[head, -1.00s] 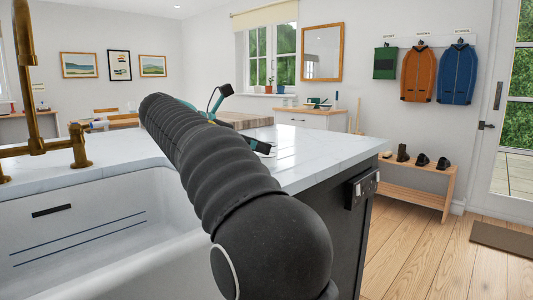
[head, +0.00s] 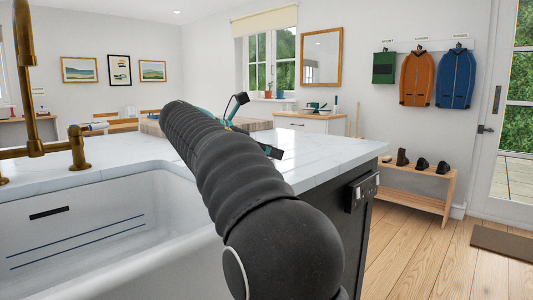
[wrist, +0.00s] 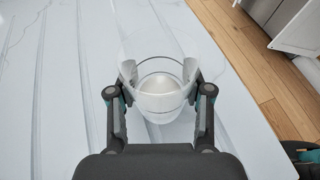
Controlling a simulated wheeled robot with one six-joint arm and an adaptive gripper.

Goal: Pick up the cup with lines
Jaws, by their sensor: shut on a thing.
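The cup with lines (wrist: 160,107) is clear, with dark rings around it and a pale base. It shows in the wrist view between the two fingers of my gripper (wrist: 160,82). The fingers are shut on its sides, one at the left and one at the right. I look down along the cup over the white marble counter; I cannot tell whether it touches the counter. In the head view my arm hides the cup and most of the gripper.
The white marble counter (head: 330,150) has a sink (head: 80,230) at the left with a brass tap (head: 78,148). A wooden board (head: 250,124) lies at the counter's back. Wooden floor (wrist: 250,70) lies beyond the counter edge. A shoe bench (head: 420,185) stands at the right.

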